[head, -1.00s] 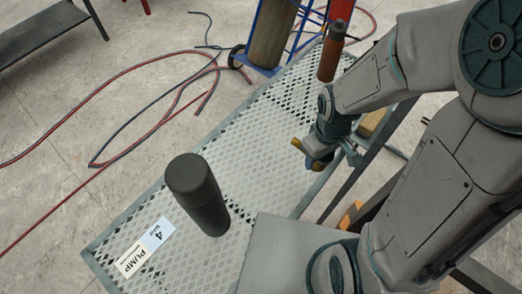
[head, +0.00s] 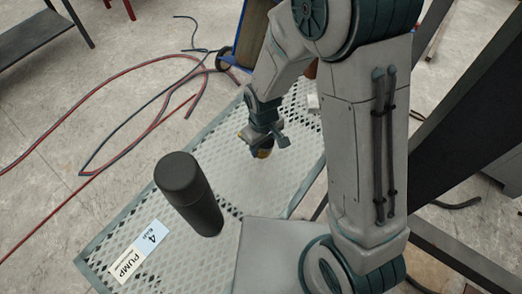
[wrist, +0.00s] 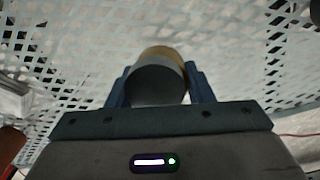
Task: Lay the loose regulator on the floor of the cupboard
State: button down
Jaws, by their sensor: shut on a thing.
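My gripper (head: 264,142) hangs above the mesh table and is shut on a brass-coloured thing (head: 265,153), which looks like the loose regulator. In the wrist view my gripper's blue fingers (wrist: 158,88) press on both sides of it. There the regulator (wrist: 157,82) shows a round dark grey end with a brass-coloured body behind. It is held clear of the mesh. I cannot make out a cupboard in either view.
A dark cylinder (head: 189,194) stands on the mesh table (head: 228,160), left of my gripper, near a label reading PUMP 4 (head: 140,250). Red and dark hoses (head: 130,120) lie on the floor. A dark bench (head: 35,42) is at upper left. A dark post (head: 465,95) rises at right.

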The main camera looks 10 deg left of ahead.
jog(key=shift+w+a+f, duration=0.15)
jog(key=shift+a+f, duration=0.05)
jog(key=shift+a, duration=0.1)
jog(key=shift+f, duration=1.9)
jog(key=shift+f+b, duration=0.2)
jog(key=shift+b, duration=0.1)
jog(key=c, duration=0.7)
grip_release()
